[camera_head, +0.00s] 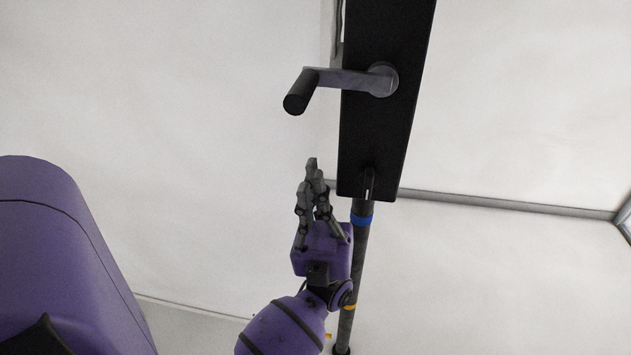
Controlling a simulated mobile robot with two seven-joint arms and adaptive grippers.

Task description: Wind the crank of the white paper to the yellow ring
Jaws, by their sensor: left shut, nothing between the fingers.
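The dark crank (343,79) sits on the upper part of a black upright panel (373,145). Its arm points left and its handle (299,92) hangs out toward the viewer. A grey pole (361,250) runs down from the panel, with a blue ring (361,219) just below it and a yellow ring (349,307) lower down, partly hidden by my arm. My left gripper (312,166) is shut and empty, below the crank handle and apart from it, left of the panel's lower end. My right gripper is not in view.
White paper (200,110) hangs behind and on both sides. A grey bar (510,204) crosses at the right, meeting a frame corner at the right edge. The space between my gripper and the crank handle is clear.

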